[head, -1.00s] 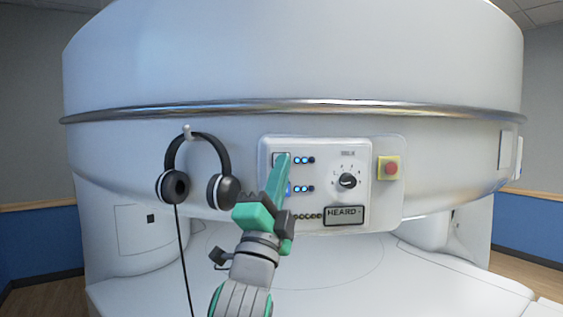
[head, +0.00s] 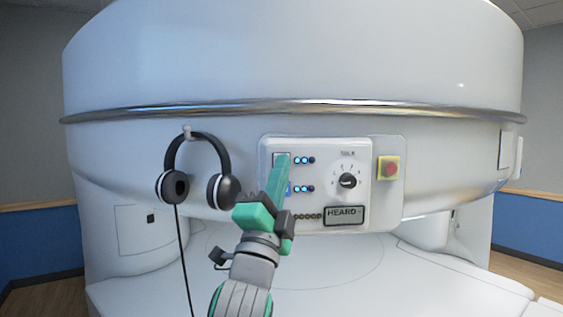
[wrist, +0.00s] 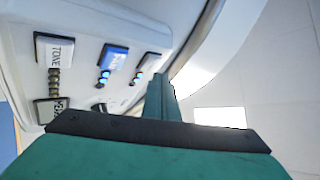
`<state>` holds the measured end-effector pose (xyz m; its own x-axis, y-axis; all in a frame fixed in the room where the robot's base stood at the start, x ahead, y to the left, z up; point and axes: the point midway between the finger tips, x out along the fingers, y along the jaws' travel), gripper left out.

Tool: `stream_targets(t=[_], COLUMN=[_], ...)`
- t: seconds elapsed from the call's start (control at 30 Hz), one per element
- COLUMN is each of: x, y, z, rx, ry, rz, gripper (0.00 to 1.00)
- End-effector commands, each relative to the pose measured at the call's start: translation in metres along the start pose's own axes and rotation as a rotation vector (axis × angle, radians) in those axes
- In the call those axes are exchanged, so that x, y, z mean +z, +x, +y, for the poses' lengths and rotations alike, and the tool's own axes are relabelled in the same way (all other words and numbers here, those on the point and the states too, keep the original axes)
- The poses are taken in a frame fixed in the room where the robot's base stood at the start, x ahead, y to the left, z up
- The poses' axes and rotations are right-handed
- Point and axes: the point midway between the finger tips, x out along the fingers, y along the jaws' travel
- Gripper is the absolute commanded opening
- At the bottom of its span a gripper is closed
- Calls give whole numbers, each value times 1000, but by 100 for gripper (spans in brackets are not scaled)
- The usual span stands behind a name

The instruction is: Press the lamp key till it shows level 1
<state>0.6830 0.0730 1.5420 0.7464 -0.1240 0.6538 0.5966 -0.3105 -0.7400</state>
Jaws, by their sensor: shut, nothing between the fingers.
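The panel's top key (head: 277,157) is pale, in a dark frame, and mostly hidden behind my fingers in the head view. The wrist view shows it as a pale key (wrist: 150,62) with lettering too small to read, so I cannot confirm it is the lamp key. Beside it in the head view is a light row (head: 303,160) with two lit blue and one dark. My gripper (head: 283,157) is shut and empty, its green fingertips right at this key. In the wrist view the tips (wrist: 161,78) are beside the key; whether they touch is unclear.
A blue key (wrist: 113,56) with its own light row (head: 303,188) and a TONE key (wrist: 53,50) are close by. A dial (head: 348,181), HEARD display (head: 343,215) and red button (head: 391,168) are to the right. Headphones (head: 222,188) hang left.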

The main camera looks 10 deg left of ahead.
Motion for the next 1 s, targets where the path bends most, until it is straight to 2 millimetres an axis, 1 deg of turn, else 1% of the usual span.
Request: stream_targets(t=[0.43,1.0], x=[4,5], y=[6,8], z=[4,5], rx=[0,0], ry=[0,0], rz=[0,0], gripper=[0,0])
